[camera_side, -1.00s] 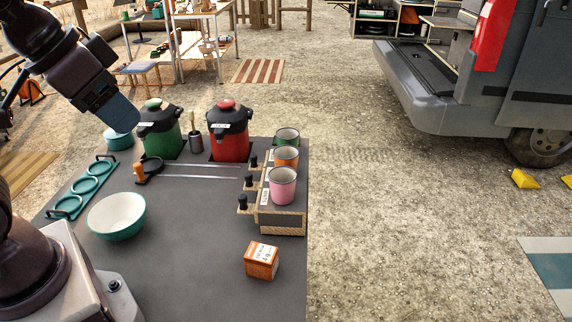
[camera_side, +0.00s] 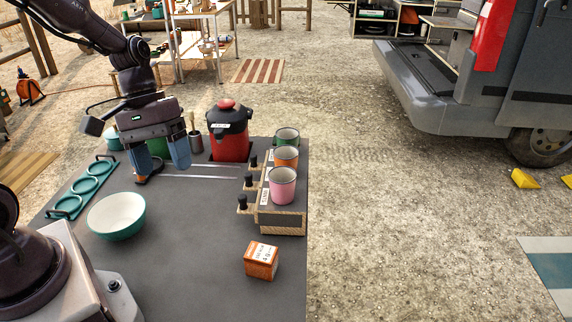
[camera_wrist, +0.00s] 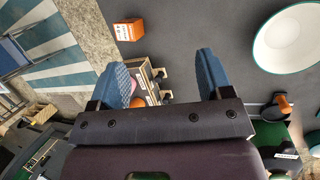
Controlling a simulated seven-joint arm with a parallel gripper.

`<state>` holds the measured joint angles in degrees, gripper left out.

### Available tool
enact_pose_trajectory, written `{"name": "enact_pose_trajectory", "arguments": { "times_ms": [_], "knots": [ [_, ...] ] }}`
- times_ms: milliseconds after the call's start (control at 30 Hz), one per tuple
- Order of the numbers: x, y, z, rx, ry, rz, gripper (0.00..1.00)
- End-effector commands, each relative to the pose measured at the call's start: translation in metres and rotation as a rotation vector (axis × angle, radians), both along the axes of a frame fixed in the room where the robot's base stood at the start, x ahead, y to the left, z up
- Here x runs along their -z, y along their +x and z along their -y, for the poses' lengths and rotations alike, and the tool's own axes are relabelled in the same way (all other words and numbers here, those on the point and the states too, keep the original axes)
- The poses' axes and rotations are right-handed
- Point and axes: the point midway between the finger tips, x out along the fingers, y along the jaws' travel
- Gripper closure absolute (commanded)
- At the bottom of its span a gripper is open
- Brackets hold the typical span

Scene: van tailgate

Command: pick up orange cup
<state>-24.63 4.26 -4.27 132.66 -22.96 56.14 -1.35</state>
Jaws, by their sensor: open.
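The orange cup (camera_side: 286,158) stands upright on a wooden rack (camera_side: 281,221) at the right edge of the dark table, between a green cup (camera_side: 288,136) behind and a pink cup (camera_side: 282,186) in front. My gripper (camera_side: 166,172) is open and empty, fingers pointing down, over the table's left part, well to the left of the orange cup. In the wrist view my gripper's blue fingers (camera_wrist: 168,76) are apart. Behind them there, the orange cup (camera_wrist: 149,100) and pink cup show only in part.
A red jug (camera_side: 228,140) stands at the back, and a green jug is mostly hidden behind my gripper. A white-and-teal bowl (camera_side: 116,217) sits front left and an orange box (camera_side: 261,261) front right. Black knobs line the rack's left side. The middle of the table is clear.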

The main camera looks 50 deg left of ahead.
Motion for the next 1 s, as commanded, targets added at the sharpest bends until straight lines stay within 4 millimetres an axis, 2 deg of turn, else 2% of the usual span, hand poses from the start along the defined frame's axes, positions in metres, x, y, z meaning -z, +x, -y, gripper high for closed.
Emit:
{"name": "enact_pose_trajectory", "arguments": {
  "times_ms": [33,167,367,467,600,700,833,933,1000],
  "knots": [
    [0.014,0.006,-0.001,-0.08,-0.079,-0.058,0.28],
    [0.042,0.025,0.0,-0.298,-0.291,-0.17,0.28],
    [0.084,0.063,-0.005,-0.675,-0.656,-0.314,0.28],
    [0.105,0.087,-0.015,-0.884,-0.858,-0.365,0.28],
    [0.13,0.124,-0.038,-1.169,-1.145,-0.391,0.28],
    [0.132,0.149,-0.055,-1.297,-1.296,-0.366,0.28],
    [0.118,0.169,-0.073,-1.367,-1.399,-0.309,0.28],
    [0.114,0.177,-0.073,-1.385,-1.436,-0.308,0.28],
    [0.113,0.184,-0.066,-1.381,-1.439,-0.316,0.28]
  ]
}}
